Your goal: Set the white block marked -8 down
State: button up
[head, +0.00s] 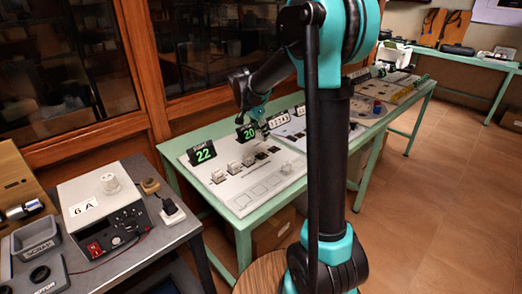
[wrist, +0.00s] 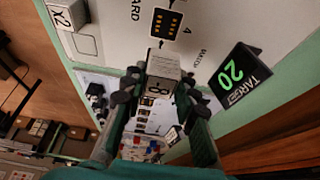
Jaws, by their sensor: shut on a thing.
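The white block marked -8 (wrist: 163,68) is between the two fingers of my gripper (wrist: 158,90) in the wrist view, its marked face toward the camera. My gripper is shut on it, over or at the pale board (wrist: 120,30); I cannot tell whether the block touches the board. In the head view my gripper (head: 257,112) is small, at the far edge of the white board (head: 275,190), beside the sign reading 20 (head: 246,132). The held block cannot be made out there.
A black sign reading TARGET 20 (wrist: 236,76) stands close right of the block. A black tile with orange dots (wrist: 165,23) and a white x2 block (wrist: 66,14) are nearby. A sign reading 22 (head: 202,152) and several white blocks (head: 233,167) stand on the board.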

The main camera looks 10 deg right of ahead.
aim_at(264, 154)
jog(key=shift+f, duration=4.25)
jog(key=o, duration=1.1)
jog(key=shift+f, duration=0.1)
jog(key=v, duration=1.2)
jog(key=shift+d, duration=0.1)
